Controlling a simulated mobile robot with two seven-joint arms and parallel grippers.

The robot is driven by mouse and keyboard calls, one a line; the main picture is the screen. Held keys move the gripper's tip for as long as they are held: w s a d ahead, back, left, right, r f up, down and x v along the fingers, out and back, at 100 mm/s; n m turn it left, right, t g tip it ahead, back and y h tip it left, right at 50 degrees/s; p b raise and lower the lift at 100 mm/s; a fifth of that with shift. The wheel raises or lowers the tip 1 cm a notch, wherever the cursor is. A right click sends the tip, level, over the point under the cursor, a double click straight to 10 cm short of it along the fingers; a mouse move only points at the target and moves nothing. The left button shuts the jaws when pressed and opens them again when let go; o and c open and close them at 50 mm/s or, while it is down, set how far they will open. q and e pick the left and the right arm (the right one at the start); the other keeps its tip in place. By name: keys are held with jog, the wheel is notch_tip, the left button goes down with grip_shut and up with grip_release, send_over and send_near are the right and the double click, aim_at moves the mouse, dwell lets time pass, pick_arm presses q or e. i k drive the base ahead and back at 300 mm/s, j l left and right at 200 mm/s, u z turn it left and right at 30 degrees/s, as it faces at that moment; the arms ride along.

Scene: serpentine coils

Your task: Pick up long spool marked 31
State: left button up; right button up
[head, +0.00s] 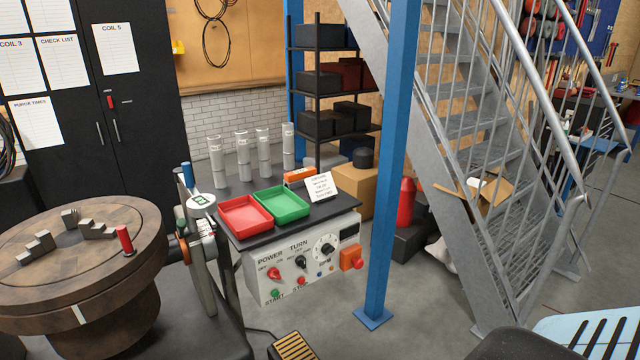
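Several grey, upright spools stand in a row at the back of a black-topped bench (233,191). From left to right I see the first spool (216,160), the second spool (243,158), the third spool (263,152) and the fourth spool (288,147). Each has a paler upper part and small marks near the top. The marks are too small to read, so I cannot tell which one is 31. Neither of my grippers is in view.
A red tray (244,218) and a green tray (281,205) sit in front of the spools, beside a white card (320,187). A control panel (300,262) fronts the bench.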

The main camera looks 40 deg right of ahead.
aim_at(241, 136)
jog(key=i+l, duration=0.1)
jog(key=l, duration=0.4)
jog(key=i+l, duration=0.1)
jog(key=l, duration=0.4)
jog(key=i+l, duration=0.1)
jog(key=l, duration=0.4)
jog(key=i+l, duration=0.15)
jog(key=l, duration=0.35)
jog(key=i+l, duration=0.1)
jog(key=l, duration=0.35)
